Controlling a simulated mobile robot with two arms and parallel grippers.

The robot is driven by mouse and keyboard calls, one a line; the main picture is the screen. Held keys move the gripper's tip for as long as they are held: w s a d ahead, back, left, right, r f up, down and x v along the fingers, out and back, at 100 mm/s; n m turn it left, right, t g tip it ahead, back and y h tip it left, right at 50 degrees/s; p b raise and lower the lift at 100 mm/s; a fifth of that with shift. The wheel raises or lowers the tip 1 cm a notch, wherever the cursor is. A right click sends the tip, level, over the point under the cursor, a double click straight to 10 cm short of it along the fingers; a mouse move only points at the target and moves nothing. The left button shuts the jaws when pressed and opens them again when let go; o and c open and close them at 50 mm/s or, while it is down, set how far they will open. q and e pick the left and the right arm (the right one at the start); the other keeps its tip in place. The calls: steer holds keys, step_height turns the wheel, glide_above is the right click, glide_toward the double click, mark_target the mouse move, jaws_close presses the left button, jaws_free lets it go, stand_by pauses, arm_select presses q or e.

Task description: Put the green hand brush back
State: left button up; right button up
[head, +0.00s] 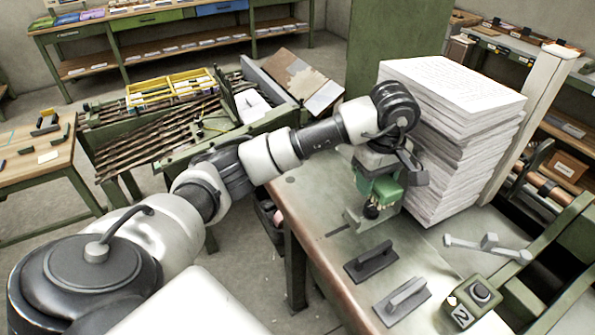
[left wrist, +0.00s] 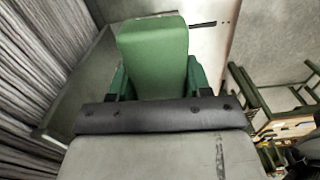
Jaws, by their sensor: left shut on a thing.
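My left gripper (head: 382,183) is above the green-grey table (head: 335,208), beside the tall paper stack. My right gripper is not in view.
The paper stack (head: 460,140) stands close right of the gripper. Two flat handled tools, one dark (head: 371,262) and one grey (head: 402,300), lie nearer. A green block marked 2 (head: 476,302) and a grey metal tool (head: 487,246) are at right. A yellow tray (head: 172,91) is at back left.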

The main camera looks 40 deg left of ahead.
arm_select(q)
steer(key=shift+w+a+n, duration=0.2)
steer(key=shift+a+n, duration=0.2)
steer(key=shift+a, duration=0.7)
steer(key=p, duration=0.4)
glide_above(320, 197)
step_height(320, 197, down, 6)
steer(key=shift+d+f, duration=0.1)
steer(key=shift+f, duration=0.2)
step_height(320, 197, down, 3)
steer(key=shift+f+p, duration=0.1)
steer(key=shift+p, duration=0.9)
steer(key=shift+f, duration=0.4)
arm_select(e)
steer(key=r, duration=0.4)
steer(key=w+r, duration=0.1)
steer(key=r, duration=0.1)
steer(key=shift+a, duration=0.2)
